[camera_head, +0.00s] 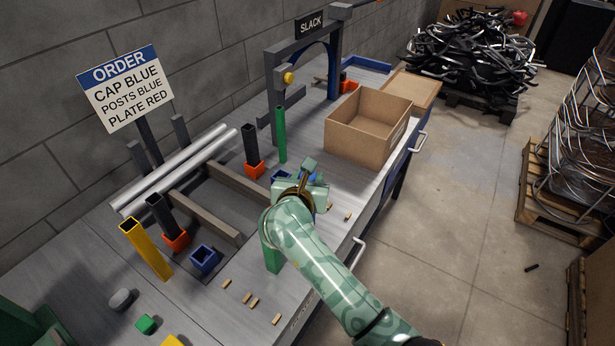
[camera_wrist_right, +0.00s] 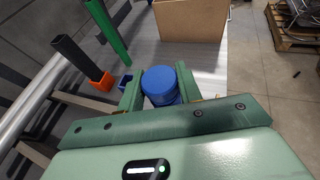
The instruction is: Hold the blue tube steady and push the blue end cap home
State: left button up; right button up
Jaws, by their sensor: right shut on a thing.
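My right gripper (camera_head: 305,184) is over the bench at centre. In the right wrist view its fingers (camera_wrist_right: 160,88) are shut on a round blue piece (camera_wrist_right: 160,79). It has a wide, smooth top and a lower part between the fingers, and I cannot tell whether this is the end cap alone or the cap on the blue tube. In the head view the gripper and arm mostly hide it. Two small square blue cups stand on the bench, one at front (camera_head: 204,260) and one beside the gripper (camera_head: 281,177). My left gripper is not in view.
Black posts stand in orange cups (camera_head: 255,169) (camera_head: 176,240). A green post (camera_head: 281,135) and a yellow post (camera_head: 146,249) stand nearby. A cardboard box (camera_head: 360,139) is behind the gripper. Several small tan pegs (camera_head: 250,299) lie near the front edge. Silver tubes (camera_head: 175,172) lie at left.

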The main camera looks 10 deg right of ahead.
jog(key=shift+f, duration=0.3)
jog(key=o, duration=1)
jog(key=shift+r, duration=0.1)
jog(key=shift+r, duration=0.1)
